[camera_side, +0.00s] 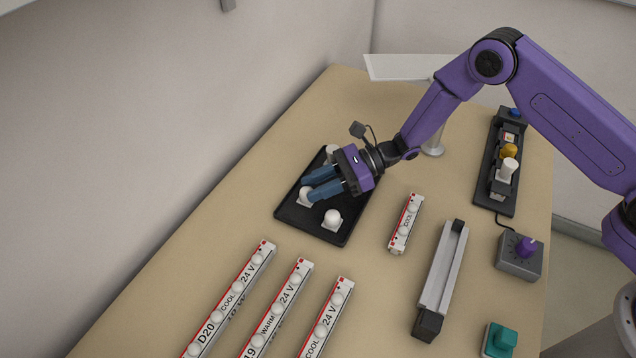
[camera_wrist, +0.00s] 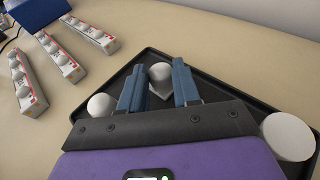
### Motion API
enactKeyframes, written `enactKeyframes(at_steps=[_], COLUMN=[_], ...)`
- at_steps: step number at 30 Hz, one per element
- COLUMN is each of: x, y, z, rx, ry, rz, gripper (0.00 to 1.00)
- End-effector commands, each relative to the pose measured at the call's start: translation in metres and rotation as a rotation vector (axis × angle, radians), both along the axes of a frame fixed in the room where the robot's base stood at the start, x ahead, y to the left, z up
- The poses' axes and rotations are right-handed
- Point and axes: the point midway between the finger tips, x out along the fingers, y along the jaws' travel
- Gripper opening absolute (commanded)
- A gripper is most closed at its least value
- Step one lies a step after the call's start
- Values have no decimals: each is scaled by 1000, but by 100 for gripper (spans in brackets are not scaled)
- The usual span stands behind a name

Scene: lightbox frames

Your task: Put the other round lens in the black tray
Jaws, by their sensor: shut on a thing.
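The black tray (camera_side: 300,222) lies flat on the bench, and also shows in the wrist view (camera_wrist: 235,86). My gripper (camera_side: 312,187) is over the tray, its blue fingers low. In the wrist view the gripper (camera_wrist: 159,68) is shut on a white round lens (camera_wrist: 160,73) with a square base. That lens (camera_side: 304,196) is at the tray's left side; whether it touches the floor is unclear. A second round lens (camera_side: 332,218) sits in the tray's front part, left of the fingers in the wrist view (camera_wrist: 101,105). A wider white round piece (camera_wrist: 288,137) is in another corner, partly hidden by my gripper in the side view.
Three long labelled light bars (camera_side: 277,308) lie in front of the tray. A short bar (camera_side: 405,223) and a grey channel (camera_side: 440,270) lie to its right. A knob box (camera_side: 519,255), teal button (camera_side: 499,340) and black rack (camera_side: 505,170) line the right edge. A white panel (camera_side: 404,67) stands behind.

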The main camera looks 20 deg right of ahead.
Motion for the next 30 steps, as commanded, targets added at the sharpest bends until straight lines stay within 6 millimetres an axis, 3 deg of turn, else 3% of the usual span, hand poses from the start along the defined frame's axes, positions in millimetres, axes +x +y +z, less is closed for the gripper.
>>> enactKeyframes(at_steps=[1, 3, 15, 20, 30], x=[0, 0, 0, 1, 1], y=[0, 0, -2, -24, -87], z=[-1, -1, 3, 10, 29], rx=[0, 0, 0, 0, 1], ry=[0, 0, 1, 1, 0], rz=[0, 0, -1, -4, -4], gripper=[35, 57, 57, 57, 57])
